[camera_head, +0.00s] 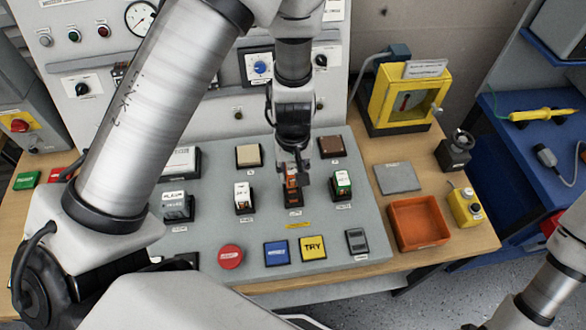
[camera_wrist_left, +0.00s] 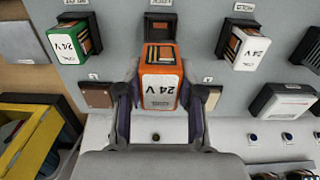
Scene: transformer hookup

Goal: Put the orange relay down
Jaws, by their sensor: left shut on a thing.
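The orange relay (camera_head: 291,183), marked 24 V, is between the two fingers of my left gripper (camera_head: 293,172), which is shut on it. In the left wrist view the orange relay (camera_wrist_left: 159,88) sits between the dark fingertips of the gripper (camera_wrist_left: 160,100). A black socket (camera_wrist_left: 161,25) shows just beyond it on the grey panel (camera_head: 210,215). I cannot tell whether the relay touches the panel. A green relay (camera_head: 341,183) stands in a socket to the right, and a white relay (camera_head: 241,195) to the left. My right gripper is out of view.
An orange tray (camera_head: 418,224) and a grey plate (camera_head: 398,178) lie right of the panel. A yellow box (camera_head: 405,95) stands behind them. A red button (camera_head: 231,256) and the blue (camera_head: 276,252) and yellow (camera_head: 313,247) blocks are near the panel's front edge.

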